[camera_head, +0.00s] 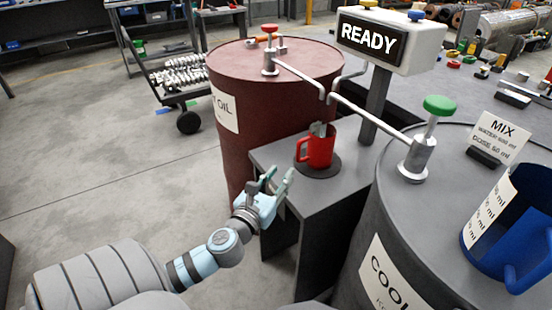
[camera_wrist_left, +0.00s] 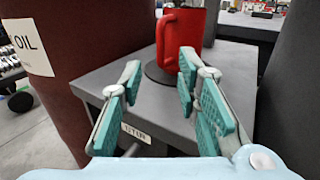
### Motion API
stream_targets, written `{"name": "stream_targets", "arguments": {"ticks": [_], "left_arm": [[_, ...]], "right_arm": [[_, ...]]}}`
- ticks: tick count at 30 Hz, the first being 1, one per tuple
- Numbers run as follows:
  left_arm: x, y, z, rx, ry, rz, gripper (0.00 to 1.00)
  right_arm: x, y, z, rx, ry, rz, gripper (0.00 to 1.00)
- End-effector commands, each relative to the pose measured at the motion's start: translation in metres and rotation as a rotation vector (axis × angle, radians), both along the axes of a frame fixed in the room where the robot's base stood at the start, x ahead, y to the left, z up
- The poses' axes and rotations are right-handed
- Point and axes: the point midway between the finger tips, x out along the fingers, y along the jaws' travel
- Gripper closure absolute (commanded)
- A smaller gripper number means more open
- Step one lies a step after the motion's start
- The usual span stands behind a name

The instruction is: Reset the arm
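My left gripper (camera_head: 275,186) is in front of the grey stand in the head view, its fingers pointing up and toward the stand. In the left wrist view the gripper (camera_wrist_left: 160,72) is open, with an empty gap between its teal pads. A red mug (camera_head: 318,152) stands upright on a dark round pad (camera_head: 318,172) on the stand (camera_head: 268,156), beyond the fingertips and apart from them. It also shows in the left wrist view (camera_wrist_left: 188,32), with its handle to the left. A grey item sticks up at the mug's top. My right gripper is not in view.
A dark red oil barrel (camera_head: 255,100) stands left of the stand, and a grey coolant barrel (camera_head: 440,220) right of it. Both carry tap spouts. A READY sign (camera_head: 370,40) stands behind. A blue jug (camera_head: 515,230) sits on the grey barrel.

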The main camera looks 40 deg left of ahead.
Motion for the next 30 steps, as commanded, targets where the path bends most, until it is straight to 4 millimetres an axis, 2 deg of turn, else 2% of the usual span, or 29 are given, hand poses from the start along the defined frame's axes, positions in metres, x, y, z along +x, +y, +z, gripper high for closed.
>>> {"name": "stream_targets", "arguments": {"ticks": [1,5,20,22,23,26,28,30], "left_arm": [[-0.008,-0.002,-0.001,0.000,0.003,-0.001,0.70],[-0.019,-0.005,0.000,-0.001,0.000,-0.001,0.70],[-0.019,-0.005,0.000,-0.002,-0.001,0.001,0.70],[-0.022,-0.003,-0.003,-0.064,-0.003,0.019,0.70],[-0.025,-0.001,-0.007,-0.134,-0.006,0.042,0.70],[-0.047,0.007,-0.036,-0.581,-0.028,0.197,0.70],[-0.073,0.005,-0.069,-1.001,-0.057,0.377,0.70],[-0.103,-0.008,-0.104,-1.394,-0.095,0.591,0.70]], "right_arm": [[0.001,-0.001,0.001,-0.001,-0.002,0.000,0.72],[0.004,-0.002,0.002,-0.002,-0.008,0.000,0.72],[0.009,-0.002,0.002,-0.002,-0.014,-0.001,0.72],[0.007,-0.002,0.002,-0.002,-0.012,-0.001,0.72],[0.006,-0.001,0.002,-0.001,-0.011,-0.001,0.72],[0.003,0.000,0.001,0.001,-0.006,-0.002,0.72],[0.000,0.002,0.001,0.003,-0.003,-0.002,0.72],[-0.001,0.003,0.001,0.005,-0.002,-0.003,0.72]]}}
